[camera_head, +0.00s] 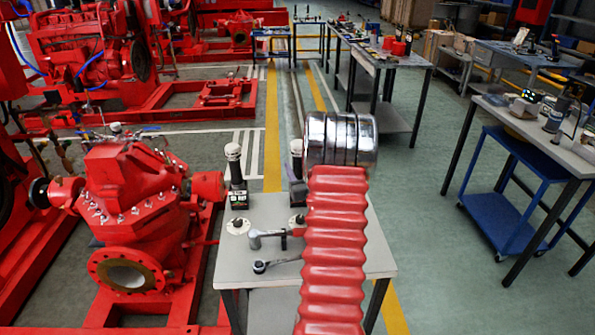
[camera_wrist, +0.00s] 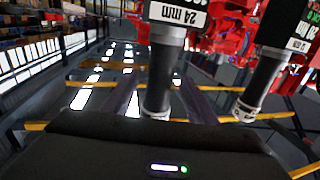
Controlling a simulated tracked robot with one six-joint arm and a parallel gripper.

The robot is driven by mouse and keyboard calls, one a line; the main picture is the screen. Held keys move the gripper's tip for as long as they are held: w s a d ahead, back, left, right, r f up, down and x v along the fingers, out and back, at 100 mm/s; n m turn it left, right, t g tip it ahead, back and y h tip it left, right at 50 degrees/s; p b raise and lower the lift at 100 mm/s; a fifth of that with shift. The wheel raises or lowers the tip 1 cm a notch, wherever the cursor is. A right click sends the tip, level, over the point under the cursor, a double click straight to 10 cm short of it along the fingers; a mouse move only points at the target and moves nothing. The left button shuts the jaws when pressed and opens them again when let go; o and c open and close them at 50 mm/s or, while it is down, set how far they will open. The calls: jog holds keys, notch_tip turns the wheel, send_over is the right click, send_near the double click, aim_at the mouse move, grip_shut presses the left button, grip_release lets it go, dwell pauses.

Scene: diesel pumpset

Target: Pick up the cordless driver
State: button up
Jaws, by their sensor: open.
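Two upright dark tools with silver ends and labelled bases, which look like cordless drivers, stand on the grey table (camera_head: 345,265). One driver (camera_head: 236,172) is in plain view at the table's back left; the other driver (camera_head: 297,165) is partly hidden behind my arm. In the wrist view, which looks inverted, the driver marked 24 mm (camera_wrist: 163,70) is near the middle and a second driver (camera_wrist: 262,85) is at the right. My gripper (camera_wrist: 157,97) is open, its blurred dark fingers on either side of the 24 mm driver. I cannot tell whether they touch it.
A red pump (camera_head: 125,205) stands close at left. A workbench with a blue cart (camera_head: 505,190) is at right; the floor between is clear.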

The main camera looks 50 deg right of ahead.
jog(key=shift+c, duration=0.4)
grip_shut()
dwell(0.4)
jog(key=shift+r, duration=0.1)
